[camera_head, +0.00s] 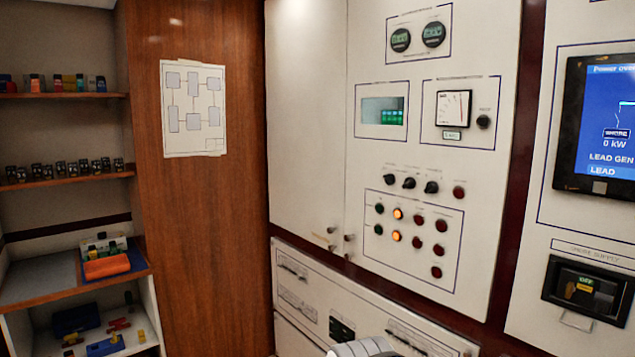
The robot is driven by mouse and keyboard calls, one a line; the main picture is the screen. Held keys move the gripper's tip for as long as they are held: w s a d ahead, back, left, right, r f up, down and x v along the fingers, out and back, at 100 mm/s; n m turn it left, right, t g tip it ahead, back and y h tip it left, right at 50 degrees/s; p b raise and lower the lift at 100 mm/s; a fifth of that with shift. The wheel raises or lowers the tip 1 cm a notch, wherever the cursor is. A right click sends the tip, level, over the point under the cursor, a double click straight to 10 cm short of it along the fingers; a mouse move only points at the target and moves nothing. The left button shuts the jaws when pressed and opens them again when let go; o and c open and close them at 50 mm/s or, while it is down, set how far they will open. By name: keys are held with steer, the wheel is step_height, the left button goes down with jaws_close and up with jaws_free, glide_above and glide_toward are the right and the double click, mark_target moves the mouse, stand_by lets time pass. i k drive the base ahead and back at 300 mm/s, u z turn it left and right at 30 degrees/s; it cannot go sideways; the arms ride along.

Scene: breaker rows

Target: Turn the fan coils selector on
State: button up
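A white electrical panel (390,235) fills the middle of the view. A row of three black rotary selectors sits on it: a left one (389,179), a middle one (409,183) and a right one (431,187). Their labels are too small to read, so I cannot tell which one, if any, is the fan coils selector, nor their exact positions. A pale rounded part of my arm shows at the bottom edge, well below the selectors. My gripper's fingers are not in view.
Below the selectors is a framed group of round buttons (398,214), two lit orange. A lower panel (300,295) juts out beneath. At right are a blue screen (598,130) and a dark switch (588,290). Shelves with small objects (65,172) stand left.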

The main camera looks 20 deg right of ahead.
mark_target(390, 179)
steer(key=z, duration=0.05)
steer(key=i, duration=1)
steer(key=u, duration=0.05)
